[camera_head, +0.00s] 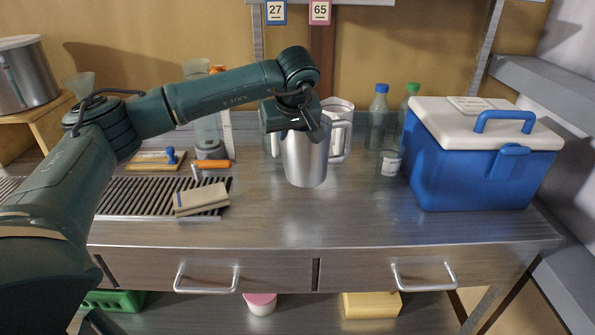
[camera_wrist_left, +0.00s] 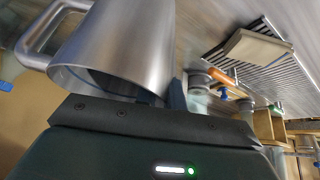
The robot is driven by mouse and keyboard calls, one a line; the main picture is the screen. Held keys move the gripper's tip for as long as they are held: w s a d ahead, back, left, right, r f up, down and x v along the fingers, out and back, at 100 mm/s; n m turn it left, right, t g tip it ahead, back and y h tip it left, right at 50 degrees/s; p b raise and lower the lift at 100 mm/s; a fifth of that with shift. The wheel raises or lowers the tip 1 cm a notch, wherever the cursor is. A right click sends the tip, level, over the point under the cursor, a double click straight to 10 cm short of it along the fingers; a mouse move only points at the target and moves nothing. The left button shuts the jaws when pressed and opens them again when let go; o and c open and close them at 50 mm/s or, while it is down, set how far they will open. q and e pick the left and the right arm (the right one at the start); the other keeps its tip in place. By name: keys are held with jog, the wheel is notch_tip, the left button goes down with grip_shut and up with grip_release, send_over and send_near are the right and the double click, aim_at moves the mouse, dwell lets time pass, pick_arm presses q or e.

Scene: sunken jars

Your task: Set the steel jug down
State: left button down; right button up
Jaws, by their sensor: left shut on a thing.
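The steel jug (camera_head: 305,162) is upright at the middle of the steel worktop (camera_head: 330,215) in the head view. My left gripper (camera_head: 308,132) reaches it from above and is shut on its upper part. In the left wrist view the jug (camera_wrist_left: 125,45) fills the upper left, with its rim and handle close to the gripper (camera_wrist_left: 155,100). Whether the jug's base touches the worktop I cannot tell. Part of its rim is hidden by the gripper in the head view. My right gripper is not in view.
A blue cooler box (camera_head: 465,165) with a white lid stands at the right. Bottles (camera_head: 377,115) and a small labelled jar (camera_head: 389,163) stand right of the jug. The front middle of the worktop is clear.

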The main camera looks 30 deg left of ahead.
aim_at(289, 156)
pick_arm(q)
jog(key=shift+f, duration=3.1)
jog(key=c, duration=1.5)
grip_release()
jog(key=shift+f, duration=0.1)
